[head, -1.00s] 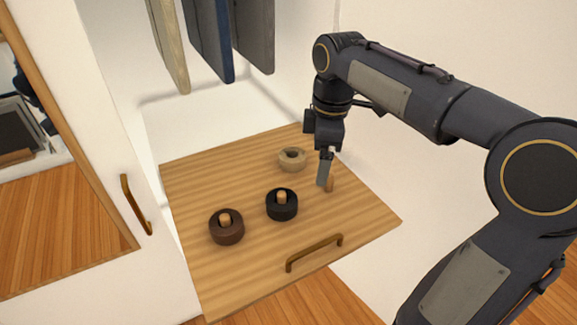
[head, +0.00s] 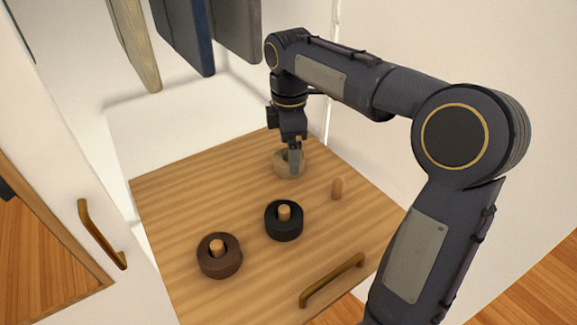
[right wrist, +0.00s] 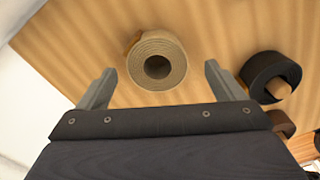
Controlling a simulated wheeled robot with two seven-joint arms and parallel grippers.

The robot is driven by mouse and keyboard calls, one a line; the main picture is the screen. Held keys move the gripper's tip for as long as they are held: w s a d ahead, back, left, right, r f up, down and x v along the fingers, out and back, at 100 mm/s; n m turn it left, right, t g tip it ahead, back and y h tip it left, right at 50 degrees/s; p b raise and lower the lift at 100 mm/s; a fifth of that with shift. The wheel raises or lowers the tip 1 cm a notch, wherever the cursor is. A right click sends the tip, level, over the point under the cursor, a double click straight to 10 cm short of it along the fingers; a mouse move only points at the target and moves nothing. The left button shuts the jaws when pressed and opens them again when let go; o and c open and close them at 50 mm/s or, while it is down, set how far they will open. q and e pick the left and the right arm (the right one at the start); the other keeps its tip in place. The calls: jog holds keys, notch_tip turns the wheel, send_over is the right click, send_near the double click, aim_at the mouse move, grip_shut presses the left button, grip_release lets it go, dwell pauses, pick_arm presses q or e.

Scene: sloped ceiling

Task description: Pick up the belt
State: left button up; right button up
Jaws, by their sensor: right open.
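A tan rolled belt (head: 280,168) lies on a pale wooden pull-out board (head: 170,210), towards its back. My right gripper (head: 295,168) is over this belt in the head view and partly hides it. In the right wrist view the tan belt (right wrist: 158,59) shows as a coil with an open centre, just beyond and between the spread fingers (right wrist: 160,72). The gripper is open and empty; contact with the belt cannot be told. A black rolled belt (head: 284,231) and a brown rolled belt (head: 220,265) each sit around a short wooden peg. My left gripper is out of view.
A bare wooden peg (head: 339,188) stands right of the black belt. The board has a brass handle (head: 332,281) at its front edge. Folded hanging garments (head: 186,35) are above the back left. A door with a handle (head: 101,236) stands at the left, and a white wall is at the right.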

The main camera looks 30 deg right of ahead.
notch_tip(320, 180, down, 4)
jog(key=shift+w+d+r+b, duration=0.1)
jog(key=shift+r+b, duration=0.1)
jog(key=shift+b, duration=0.5)
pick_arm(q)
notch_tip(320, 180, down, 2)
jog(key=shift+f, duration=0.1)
pick_arm(e)
jog(key=shift+r, duration=0.1)
jog(key=c, duration=1.1)
jog(key=shift+c, duration=0.2)
